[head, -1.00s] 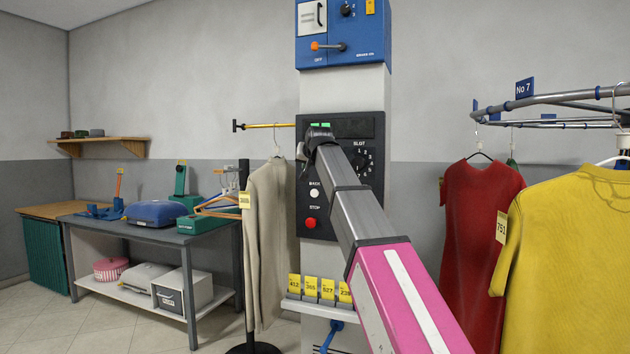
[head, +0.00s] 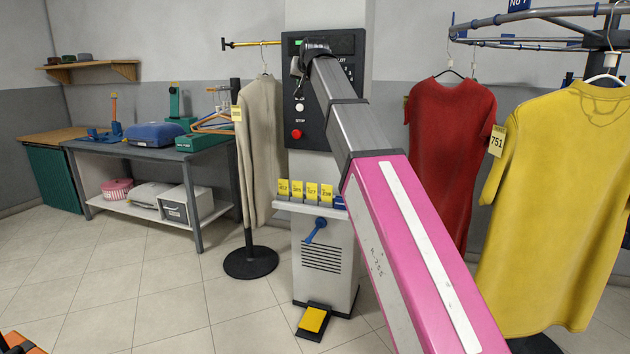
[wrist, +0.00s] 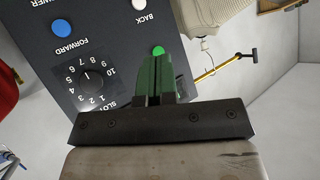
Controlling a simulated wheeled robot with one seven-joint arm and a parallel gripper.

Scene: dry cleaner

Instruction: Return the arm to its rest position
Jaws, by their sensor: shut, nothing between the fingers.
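My arm reaches up and away across the head view, and my gripper (head: 303,64) is at its far end, in front of the black control panel (head: 292,132). In the wrist view the green fingers of my gripper (wrist: 158,65) are together and empty. The panel (wrist: 62,60) shows behind them there, with a slot dial (wrist: 90,82), a blue forward button (wrist: 61,27) and a white back button (wrist: 138,4). A green light (wrist: 158,50) is at the fingertips. I cannot tell whether the fingers touch the panel.
A beige garment (head: 262,145) hangs on a stand left of the column. Red (head: 450,150) and yellow (head: 560,200) shirts hang from a rail at right. A yellow pedal (head: 313,320) is at the column's foot. A workbench (head: 130,150) stands at left.

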